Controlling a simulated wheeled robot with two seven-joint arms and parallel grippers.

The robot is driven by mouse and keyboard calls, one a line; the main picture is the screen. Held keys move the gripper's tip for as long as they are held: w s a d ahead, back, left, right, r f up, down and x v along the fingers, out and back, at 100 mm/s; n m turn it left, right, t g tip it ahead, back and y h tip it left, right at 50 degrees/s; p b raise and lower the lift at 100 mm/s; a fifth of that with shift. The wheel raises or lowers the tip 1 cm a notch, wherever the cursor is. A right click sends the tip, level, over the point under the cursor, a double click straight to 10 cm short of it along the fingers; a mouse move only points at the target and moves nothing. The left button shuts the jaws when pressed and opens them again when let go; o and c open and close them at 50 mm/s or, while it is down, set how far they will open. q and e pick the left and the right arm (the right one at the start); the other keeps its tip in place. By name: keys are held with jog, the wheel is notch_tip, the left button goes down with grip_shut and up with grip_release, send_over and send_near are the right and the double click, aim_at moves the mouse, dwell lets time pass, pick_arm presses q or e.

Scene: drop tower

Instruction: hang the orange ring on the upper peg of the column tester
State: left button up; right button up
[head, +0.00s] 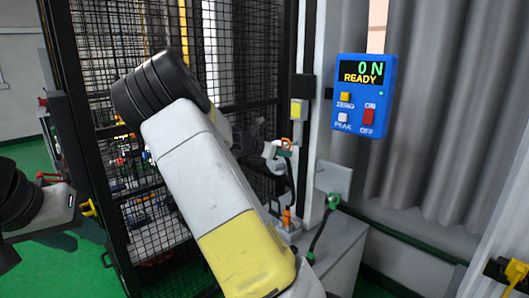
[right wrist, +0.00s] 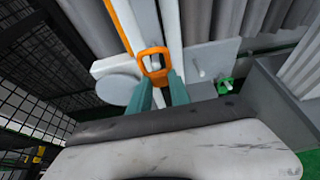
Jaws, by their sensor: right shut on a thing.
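The orange ring (right wrist: 153,51), a rounded loop, is at the fingertips of my right gripper (right wrist: 159,84) in the right wrist view. The two teal fingers are shut on its lower part. Behind it stand the column's pale post (right wrist: 170,25) and a white cylinder (right wrist: 117,68); I cannot tell whether the ring touches either. A short white peg (right wrist: 200,71) sticks out from a grey plate to the right, apart from the ring. In the head view my right forearm covers most of the right hand. My left gripper (head: 78,236) is at the left edge, its fingers unclear.
A blue display box (head: 361,95) reading "0 N READY" is beside the post. The grey plate (head: 335,178) is above a grey box (head: 340,240); a green-ended lever (head: 333,201) is nearby. A black mesh cage (head: 150,215) stands left, grey curtains (head: 430,110) right.

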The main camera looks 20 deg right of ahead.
jog(key=shift+s+a, duration=0.35)
jog(key=shift+a, duration=0.45)
jog(key=shift+s+a, duration=0.3)
jog(key=shift+a, duration=0.45)
